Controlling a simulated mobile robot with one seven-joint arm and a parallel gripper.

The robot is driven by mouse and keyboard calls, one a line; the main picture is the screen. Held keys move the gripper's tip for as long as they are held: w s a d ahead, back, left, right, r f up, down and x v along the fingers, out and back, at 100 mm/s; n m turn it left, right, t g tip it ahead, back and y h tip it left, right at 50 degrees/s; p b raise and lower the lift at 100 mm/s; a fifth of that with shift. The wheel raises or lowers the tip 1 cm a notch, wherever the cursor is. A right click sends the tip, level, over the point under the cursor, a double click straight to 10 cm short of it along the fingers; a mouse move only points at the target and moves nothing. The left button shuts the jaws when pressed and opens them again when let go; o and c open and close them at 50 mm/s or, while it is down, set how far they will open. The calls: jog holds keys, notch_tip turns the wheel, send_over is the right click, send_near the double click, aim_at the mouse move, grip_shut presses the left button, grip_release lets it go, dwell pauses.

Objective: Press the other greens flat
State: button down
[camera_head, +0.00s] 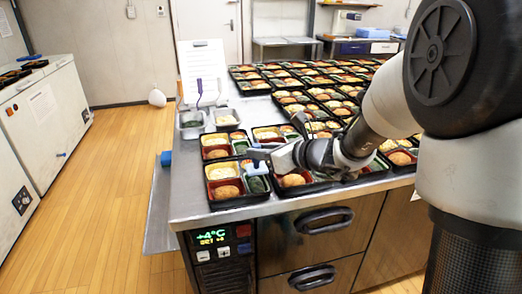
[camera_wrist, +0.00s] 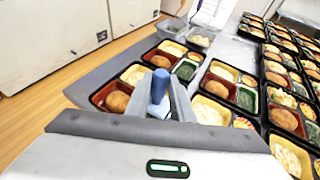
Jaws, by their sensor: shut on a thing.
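My gripper (camera_head: 268,156) is shut on a blue tool (camera_wrist: 159,86) with a round upright handle. In the head view the tool's pale blue lower part (camera_head: 255,168) is over the right side of the near-left bento tray (camera_head: 238,202); whether it touches the food is unclear. Dark greens (camera_head: 258,184) show in that tray's green compartment, just in front of the tool. In the wrist view the gripper hides this compartment. The tray behind holds dark greens (camera_wrist: 186,71), and the tray to the right holds greens (camera_wrist: 246,98) in a green compartment.
Many filled bento trays (camera_head: 318,95) cover the steel counter (camera_head: 182,195) to the right and back. Small steel containers (camera_head: 192,123) stand at the back left, near an upright white sheet (camera_head: 203,72) and a purple-handled utensil (camera_head: 199,88). The counter's left strip is clear.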

aim_at(259, 169)
jog(key=shift+f+b, duration=2.75)
jog(key=shift+f, duration=0.2)
dwell(3.7)
jog(key=shift+r+p, duration=3.15)
jog(key=shift+r, duration=0.95)
